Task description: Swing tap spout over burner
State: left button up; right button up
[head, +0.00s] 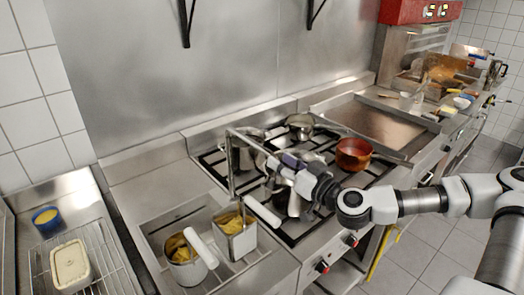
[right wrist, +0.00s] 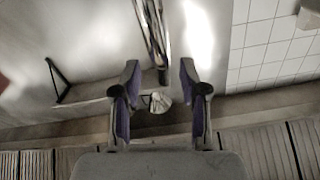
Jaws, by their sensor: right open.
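The tap spout is a thin metal tube (head: 248,141) in the head view, running from the top of an upright pipe (head: 231,172) toward my right gripper (head: 277,165). The right gripper is above the burner range, with its fingers apart at the spout's near end. In the right wrist view the shiny spout (right wrist: 154,35) comes down from the top and reaches between the open fingers (right wrist: 160,77). I cannot tell whether either finger touches it. The black burner grates (head: 325,150) lie below, partly hidden by the gripper and pots. My left gripper is out of view.
A copper pot (head: 353,154) and steel pots (head: 300,126) stand on the range. Two fryer baskets (head: 235,236) with white handles are at the front left. A flat griddle (head: 383,121) is to the right. A lidded container (head: 71,266) sits on a rack at far left.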

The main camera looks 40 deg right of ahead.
aim_at(264, 148)
jog(key=w+b, duration=0.1)
jog(key=b, duration=0.1)
jog(key=w+f+b, duration=0.1)
jog(key=b, duration=0.1)
jog(key=shift+a, duration=0.2)
jog(key=w, duration=0.2)
jog(key=w+r, duration=0.1)
jog(key=w, duration=0.1)
jog(key=shift+w+a, duration=0.2)
jog(key=shift+w, duration=0.45)
jog(key=shift+s, duration=0.1)
grip_shut()
